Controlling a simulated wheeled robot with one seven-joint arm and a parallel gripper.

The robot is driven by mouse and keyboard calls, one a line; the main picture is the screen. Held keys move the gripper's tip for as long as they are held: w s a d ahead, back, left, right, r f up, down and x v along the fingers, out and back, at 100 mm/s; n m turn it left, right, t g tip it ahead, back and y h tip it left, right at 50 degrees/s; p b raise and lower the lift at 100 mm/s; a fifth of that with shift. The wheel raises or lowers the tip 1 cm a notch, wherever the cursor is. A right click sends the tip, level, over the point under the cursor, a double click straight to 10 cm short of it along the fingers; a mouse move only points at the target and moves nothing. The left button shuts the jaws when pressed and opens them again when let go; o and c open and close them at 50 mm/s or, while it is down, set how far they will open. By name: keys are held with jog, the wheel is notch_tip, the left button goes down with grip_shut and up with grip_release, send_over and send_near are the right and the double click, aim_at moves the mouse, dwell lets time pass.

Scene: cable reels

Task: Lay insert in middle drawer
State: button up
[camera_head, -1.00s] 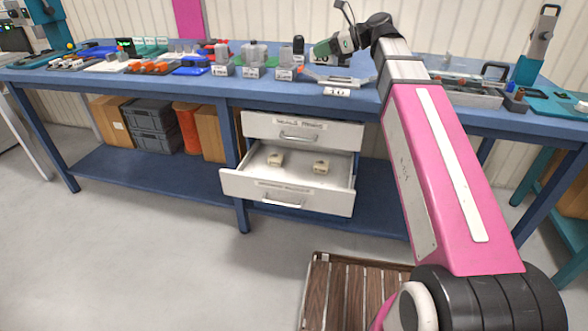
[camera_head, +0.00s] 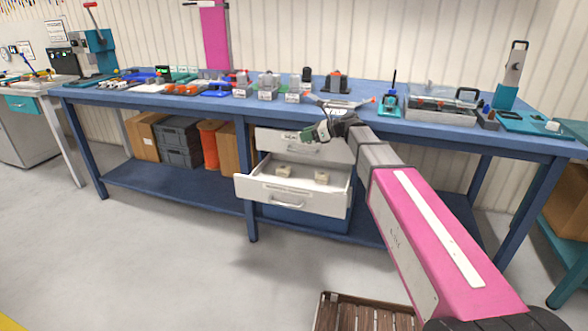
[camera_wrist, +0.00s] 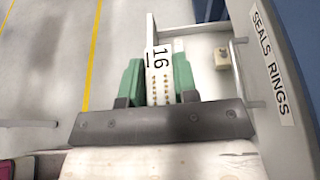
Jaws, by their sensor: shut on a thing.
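My gripper (camera_head: 312,133) is shut on a pale insert marked 16 (camera_wrist: 160,75), held between its green fingers in the wrist view. In the head view the gripper is in front of the closed upper drawer (camera_head: 275,141), above the rear of the open drawer. The held insert is hard to make out there. The open drawer (camera_head: 290,199) is pulled out below, and its light floor and wall show beyond the insert in the wrist view. Two small beige blocks, one left (camera_head: 284,171) and one right (camera_head: 322,177), lie apart inside it.
The blue workbench (camera_head: 420,128) runs above the drawers, crowded with tools, small bins and a clear-lidded case (camera_head: 440,108). Grey crates (camera_head: 180,142) and cardboard boxes stand on the lower shelf at left. A slatted wooden pallet (camera_head: 360,313) lies in front; the floor left of it is clear.

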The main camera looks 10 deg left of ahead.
jog(key=shift+w+a+f, duration=0.45)
jog(key=shift+a+f, duration=0.5)
jog(key=shift+f, duration=2.75)
jog(key=shift+w+a+f, duration=0.5)
jog(key=shift+a+f, duration=0.5)
jog(key=shift+f, duration=2.65)
jog(key=shift+w+a+f, duration=0.45)
jog(key=shift+a+f, duration=0.5)
jog(key=shift+f, duration=2.75)
jog(key=shift+f, duration=1.15)
jog(key=shift+f, duration=0.2)
